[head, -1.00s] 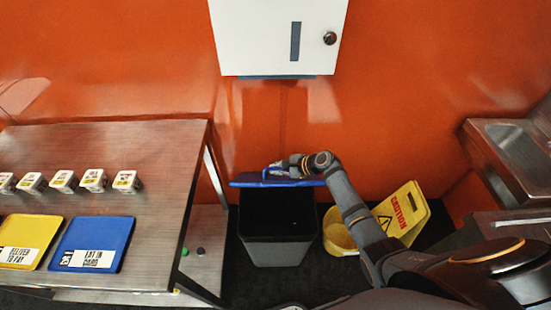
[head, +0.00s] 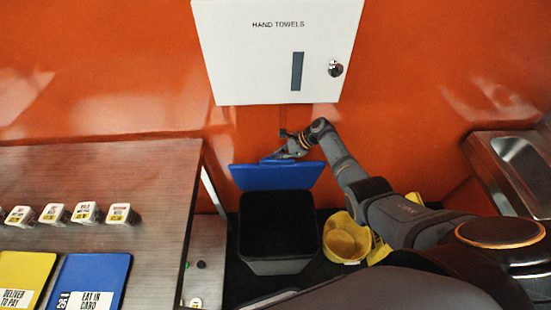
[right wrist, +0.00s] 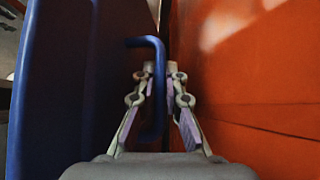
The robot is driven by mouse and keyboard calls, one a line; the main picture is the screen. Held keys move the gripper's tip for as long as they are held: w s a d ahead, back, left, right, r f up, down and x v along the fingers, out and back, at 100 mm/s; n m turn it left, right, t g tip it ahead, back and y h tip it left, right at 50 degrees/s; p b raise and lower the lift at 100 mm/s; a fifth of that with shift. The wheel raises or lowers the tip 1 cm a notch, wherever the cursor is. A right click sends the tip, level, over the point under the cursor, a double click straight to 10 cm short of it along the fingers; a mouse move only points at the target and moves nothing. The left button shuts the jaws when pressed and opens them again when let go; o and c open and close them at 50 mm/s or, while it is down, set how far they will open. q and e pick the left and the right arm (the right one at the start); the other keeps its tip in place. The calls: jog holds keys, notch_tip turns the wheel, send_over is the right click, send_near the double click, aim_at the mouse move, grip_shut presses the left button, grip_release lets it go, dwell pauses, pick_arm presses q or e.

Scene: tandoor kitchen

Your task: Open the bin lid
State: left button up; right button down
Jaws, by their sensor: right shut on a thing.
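The bin (head: 278,266) is a dark grey tub on the floor below the wall dispenser, and its dark inside shows from above. Its blue lid (head: 277,178) stands raised at the back of the bin, its inner face toward me. My right gripper (head: 278,158) is at the lid's top edge, close to the orange wall. In the right wrist view, the gripper (right wrist: 160,76) is shut on the lid's blue loop handle (right wrist: 155,105), with a finger on each side. The lid (right wrist: 55,90) fills the left of that view. My left gripper is not in view.
A white hand towel dispenser (head: 250,70) hangs above the lid. A metal table (head: 110,165) with trays and small tubs stands left. A yellow bucket (head: 345,238) stands right of the bin, partly behind my arm. A metal sink (head: 520,160) is far right.

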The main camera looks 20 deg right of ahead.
jog(key=shift+f, duration=0.1)
jog(key=c, duration=1.4)
grip_release()
jog(key=shift+d, duration=0.1)
jog(key=v, duration=1.2)
